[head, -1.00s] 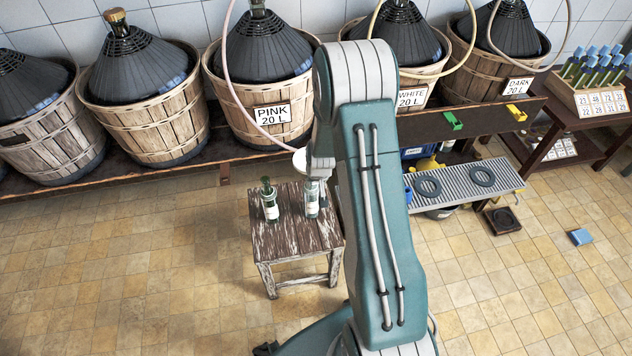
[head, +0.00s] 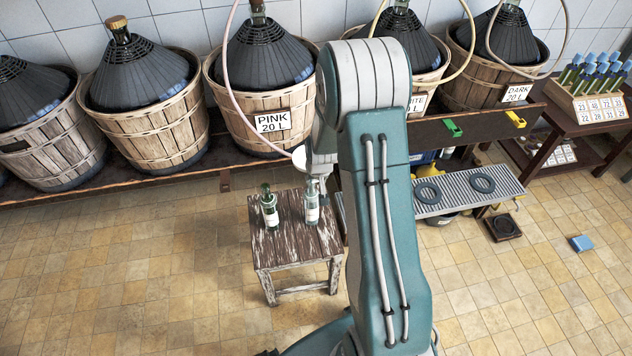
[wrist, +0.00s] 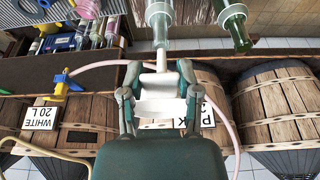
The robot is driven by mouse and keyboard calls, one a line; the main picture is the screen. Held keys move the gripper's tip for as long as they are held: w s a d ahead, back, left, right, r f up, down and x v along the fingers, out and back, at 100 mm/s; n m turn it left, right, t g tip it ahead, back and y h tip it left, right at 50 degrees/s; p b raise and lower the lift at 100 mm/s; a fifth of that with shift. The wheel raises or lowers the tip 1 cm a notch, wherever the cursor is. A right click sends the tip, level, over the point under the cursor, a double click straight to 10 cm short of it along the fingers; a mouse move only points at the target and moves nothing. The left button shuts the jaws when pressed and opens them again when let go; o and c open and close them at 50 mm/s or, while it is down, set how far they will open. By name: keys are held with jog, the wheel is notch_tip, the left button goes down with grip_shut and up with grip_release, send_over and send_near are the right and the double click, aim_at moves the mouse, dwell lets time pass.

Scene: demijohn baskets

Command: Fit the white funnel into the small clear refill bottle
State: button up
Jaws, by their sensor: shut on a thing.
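The small clear refill bottle (head: 312,208) stands upright with a pale label on the wooden stool, right of a green bottle (head: 269,210). My gripper (head: 318,168) is above the clear bottle, partly hidden by my arm. In the wrist view my gripper (wrist: 158,98) is shut on the white funnel (wrist: 160,82), its fingers on either side. The funnel also shows as a white shape in the head view (head: 303,157). Its spout points to the mouth of the clear bottle (wrist: 160,16). I cannot tell whether the tip is inside the neck.
The stool (head: 290,250) has bare room at its front. The green bottle (wrist: 234,28) stands close beside the clear one. A pink hose (head: 235,95) hangs by the basket marked PINK (head: 262,95) behind. A metal grating (head: 455,190) is to the right.

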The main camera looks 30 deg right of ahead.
jog(key=shift+r, duration=1.95)
jog(key=shift+a, duration=0.1)
jog(key=a+n+y, duration=0.1)
jog(key=a+n, duration=0.2)
jog(key=a, duration=1.1)
jog(key=d+m, duration=0.1)
jog(key=d, duration=0.3)
jog(key=d+r+m, duration=0.1)
jog(key=d, duration=0.4)
jog(key=d+r+m+h, duration=0.1)
jog(key=d, duration=0.4)
jog(key=shift+d+r, duration=0.15)
jog(key=shift+r, duration=0.1)
